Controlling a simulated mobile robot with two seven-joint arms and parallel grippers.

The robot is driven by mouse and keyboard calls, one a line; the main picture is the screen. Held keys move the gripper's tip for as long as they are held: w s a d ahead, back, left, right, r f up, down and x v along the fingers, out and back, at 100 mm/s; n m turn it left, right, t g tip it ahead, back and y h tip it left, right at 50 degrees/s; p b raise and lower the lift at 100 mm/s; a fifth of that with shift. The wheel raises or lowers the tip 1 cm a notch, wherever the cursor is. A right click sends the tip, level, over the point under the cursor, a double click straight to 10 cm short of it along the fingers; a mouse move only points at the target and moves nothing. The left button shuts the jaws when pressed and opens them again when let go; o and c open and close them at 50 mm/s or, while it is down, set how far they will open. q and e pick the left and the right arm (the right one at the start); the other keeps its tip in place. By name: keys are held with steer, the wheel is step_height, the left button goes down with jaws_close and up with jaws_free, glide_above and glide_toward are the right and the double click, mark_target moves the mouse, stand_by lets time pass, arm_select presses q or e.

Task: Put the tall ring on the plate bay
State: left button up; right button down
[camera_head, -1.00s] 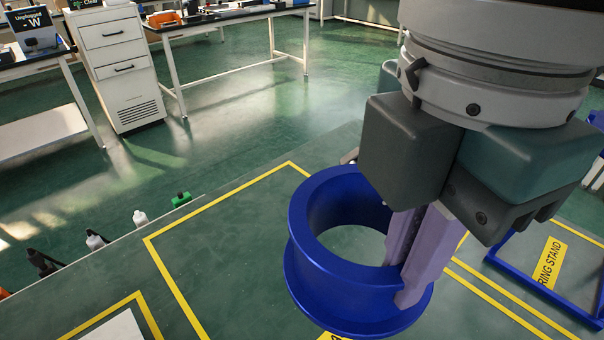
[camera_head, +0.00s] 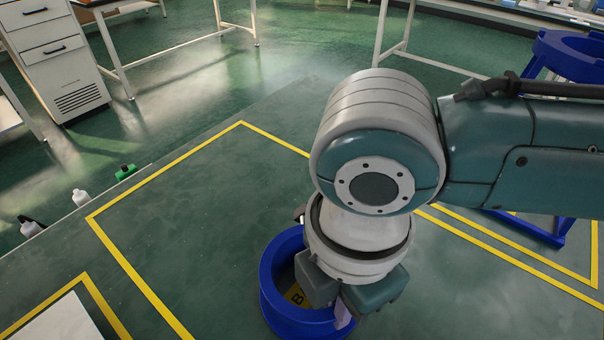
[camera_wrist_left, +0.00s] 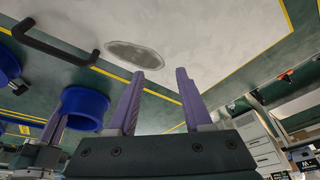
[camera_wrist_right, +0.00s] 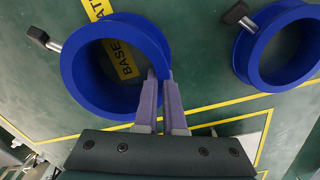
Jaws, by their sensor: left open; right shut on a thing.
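The tall blue ring (camera_head: 268,312) is at the bottom middle of the head view, upright over the yellow-outlined plate bay (camera_head: 170,225). My right gripper (camera_head: 342,312) is shut on its wall. The right wrist view shows the fingers (camera_wrist_right: 160,78) pinching the wall of the ring (camera_wrist_right: 82,85). A yellow label (camera_wrist_right: 122,58) reading "BASE" shows through the ring's opening. Whether the ring touches the green surface I cannot tell. My left gripper (camera_wrist_left: 155,85) is open and empty, above a pale plate (camera_wrist_left: 190,30); the ring (camera_wrist_left: 85,108) shows left of its fingers.
A blue stand (camera_head: 575,60) with a round top is at the right of the head view, partly behind my right arm. A second blue ring shape (camera_wrist_right: 245,50) shows in the right wrist view. A pale plate (camera_head: 60,322) lies bottom left.

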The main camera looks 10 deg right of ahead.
steer(key=shift+f, duration=0.2)
arm_select(q)
steer(key=shift+f, duration=0.1)
arm_select(e)
steer(key=c, duration=1.5)
jaws_free()
steer(key=shift+f, duration=0.1)
steer(key=o, duration=0.5)
arm_select(q)
steer(key=shift+d, duration=0.1)
arm_select(e)
step_height(320, 180, up, 12)
steer(key=p, duration=0.3)
steer(key=s+a+m+t+y, duration=0.25)
steer(key=a+m+y, duration=0.2)
steer(key=m, duration=0.25)
arm_select(q)
step_height(320, 180, up, 3)
steer(key=shift+r, duration=0.2)
arm_select(e)
steer(key=s+d+f+m+t+h, duration=0.1)
steer(key=s+d+m+h, duration=0.3)
steer(key=d+m, duration=0.8)
steer(key=s+d+f, duration=0.1)
steer(key=s+d, duration=0.1)
steer(key=shift+s+d+f, duration=0.2)
steer(key=shift+d, duration=0.15)
